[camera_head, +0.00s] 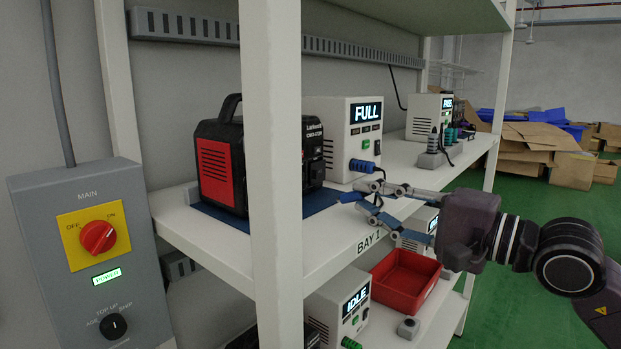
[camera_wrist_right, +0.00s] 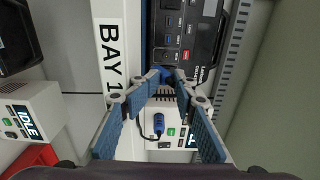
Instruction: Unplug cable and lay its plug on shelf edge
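The black and red power station (camera_head: 222,165) stands on a blue mat on the shelf (camera_head: 325,245), whose front edge reads BAY 1. Beside it stands a white charger (camera_head: 340,125) showing FULL, with a blue plug (camera_head: 362,166) on its front and a dark cable; that plug also shows in the wrist view (camera_wrist_right: 158,124). Another blue piece (camera_wrist_right: 167,73), perhaps the cable's other plug, is at the power station's front, between my right fingertips. My right gripper (camera_head: 352,200) has its fingers apart before the shelf; contact is not clear. My left gripper is not in view.
A white post (camera_head: 273,180) hides part of the shelf. A red bin (camera_head: 405,280) and a white charger showing IDLE (camera_head: 340,305) are on the lower shelf. A grey switch box (camera_head: 95,250) is at left. Another charger (camera_head: 428,115) is further along the shelf.

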